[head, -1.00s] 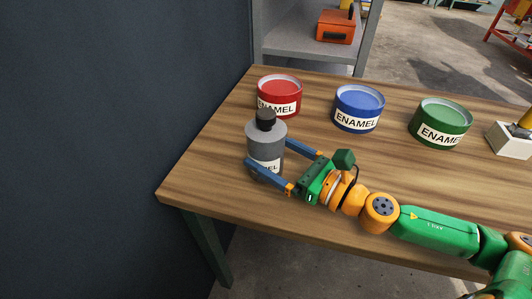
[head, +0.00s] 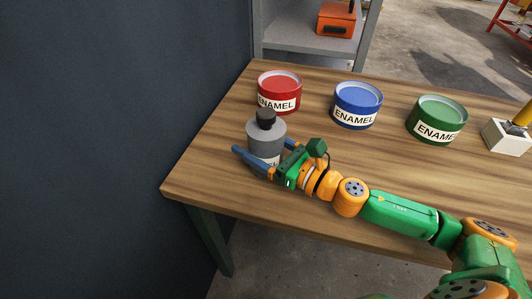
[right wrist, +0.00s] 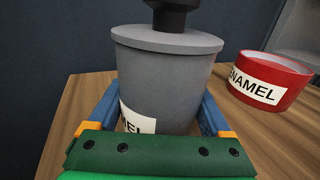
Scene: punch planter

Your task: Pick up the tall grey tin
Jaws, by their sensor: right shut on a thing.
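The tall grey tin (head: 266,138) with a black cap stands upright on the wooden table (head: 215,190), near its left end. It also fills the middle of the right wrist view (right wrist: 165,75), with part of its white label showing low down. My right gripper (head: 258,155) has its blue fingers on both sides of the tin and is shut on it. The far finger is mostly hidden behind the tin in the head view. My left gripper is not in view.
A red enamel can (head: 279,92) stands close behind the tin. A blue can (head: 357,106) and a green can (head: 437,120) stand further right, then a white box (head: 507,137). A dark wall (head: 110,120) is left of the table.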

